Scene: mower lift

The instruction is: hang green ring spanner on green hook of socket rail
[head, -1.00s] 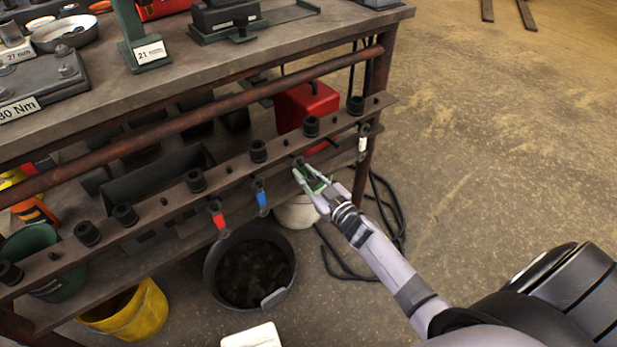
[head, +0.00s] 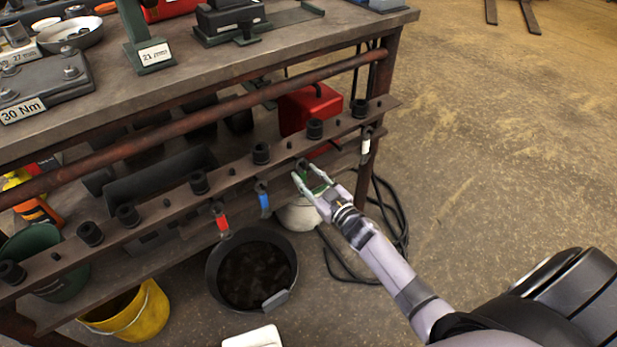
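The socket rail (head: 225,185) runs along the front of the bench, with several black sockets on top. A red hook (head: 222,222), a blue hook (head: 263,200) and a white hook (head: 366,146) hang from it. My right gripper (head: 312,174) is at the rail between the blue and white hooks. Its fingers look spread, with a small green part (head: 316,184) between or just behind them. I cannot tell whether this green is the hook, the ring spanner or both. The spanner's outline is not clear. My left gripper is not in view.
The workbench top (head: 300,40) is above the rail. A red box (head: 308,105) and a pale bucket (head: 298,214) are behind the rail. A black pan (head: 212,268) and a yellow bucket (head: 150,308) stand below. Floor to the right is mostly clear.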

